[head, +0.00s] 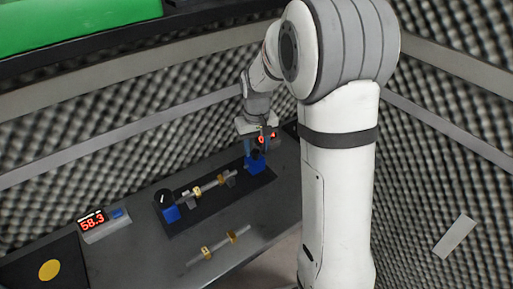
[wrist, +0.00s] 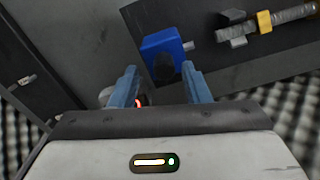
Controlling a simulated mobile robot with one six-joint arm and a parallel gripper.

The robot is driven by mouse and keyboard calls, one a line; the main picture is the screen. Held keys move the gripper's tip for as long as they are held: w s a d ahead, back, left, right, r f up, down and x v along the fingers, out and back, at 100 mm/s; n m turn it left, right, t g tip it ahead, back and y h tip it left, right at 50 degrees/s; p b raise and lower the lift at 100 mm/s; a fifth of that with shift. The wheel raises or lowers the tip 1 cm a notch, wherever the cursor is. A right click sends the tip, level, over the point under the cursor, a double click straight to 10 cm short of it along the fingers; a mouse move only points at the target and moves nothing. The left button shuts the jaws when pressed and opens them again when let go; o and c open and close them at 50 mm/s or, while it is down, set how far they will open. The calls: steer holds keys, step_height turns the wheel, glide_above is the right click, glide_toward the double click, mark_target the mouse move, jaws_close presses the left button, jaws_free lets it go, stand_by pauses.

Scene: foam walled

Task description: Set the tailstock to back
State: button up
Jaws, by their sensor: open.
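The tailstock (head: 256,165) appears to be the blue block at the right end of a dark base plate. In the wrist view the blue block (wrist: 163,46) has a dark rounded knob or lever end (wrist: 163,69) on its near side and a short metal tip facing the shaft. Which position the tailstock is set to cannot be told. My gripper (head: 258,150) is open above this block. In the wrist view my gripper (wrist: 159,72) has its two blue fingers apart, with the dark knob between the tips in the picture; contact cannot be told.
A shaft with gold rings (head: 209,187) lies on supports along the plate. A second blue block (head: 171,213) with a black knob is at its left end. A loose ringed shaft (head: 222,244) lies in front. A red display (head: 92,221) stands left. Foam walls surround the bench.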

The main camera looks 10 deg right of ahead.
step_height(320, 180, up, 7)
steer(key=shift+f, duration=0.1)
stand_by(0.6)
steer(key=s+r+m+t, duration=0.1)
steer(key=s+r+t, duration=0.1)
steer(key=s, duration=2)
steer(key=shift+s+d+r+t, duration=0.2)
steer(key=shift+d+r+t, duration=0.15)
steer(key=shift+d+t, duration=0.05)
